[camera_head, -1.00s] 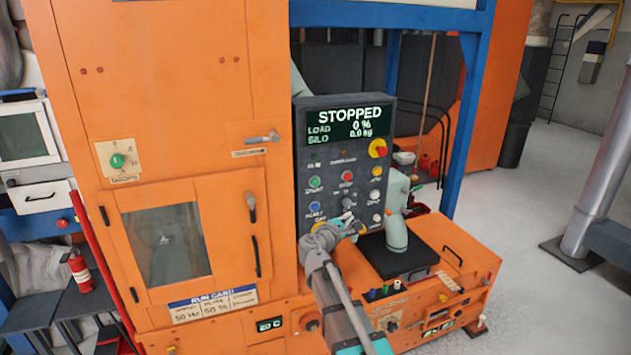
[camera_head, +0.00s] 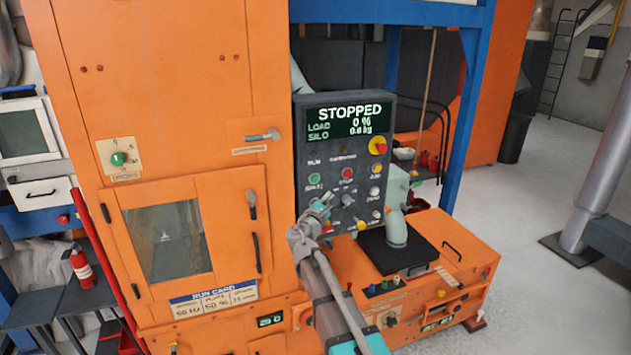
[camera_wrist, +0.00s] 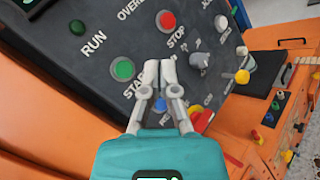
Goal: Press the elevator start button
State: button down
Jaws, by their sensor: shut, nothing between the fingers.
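The control panel (camera_head: 343,131) is dark grey and its display (camera_head: 350,120) reads STOPPED, LOAD 0 %, SILO 0.0 kg. The green start button (camera_head: 314,179) sits on the left of the panel, with the red stop button (camera_head: 347,174) to its right. My gripper (camera_head: 324,201) is in front of the panel, below the start button. I cannot tell whether the fingertips touch the panel.
A red emergency knob (camera_head: 378,146) is at the panel's upper right. A blue button (camera_wrist: 160,105) lies behind my fingers in the wrist view. A grey selector knob (camera_wrist: 199,60) is to their right. The orange machine door (camera_head: 166,240) stands left of the panel.

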aim_at(319, 179)
jog(key=shift+w+a, duration=0.45)
jog(key=shift+w, duration=0.9)
jog(key=shift+w+a, duration=0.45)
jog(key=shift+w, duration=0.95)
jog(key=shift+w+a, duration=0.45)
jog(key=shift+w, duration=0.9)
jog(key=shift+w, duration=0.1)
jog(key=shift+w+a, duration=0.1)
jog(key=shift+w, duration=0.2)
jog(key=shift+w+a, duration=0.15)
jog(key=shift+w, duration=0.25)
jog(key=shift+s, duration=0.15)
jog(key=shift+s+d, duration=0.25)
jog(key=shift+s, duration=0.4)
jog(key=shift+s+d, duration=0.25)
jog(key=shift+s, duration=0.55)
jog(key=shift+s+d, duration=0.3)
jog(key=shift+s, duration=0.5)
jog(key=shift+s+d, duration=0.25)
jog(key=shift+s, duration=0.55)
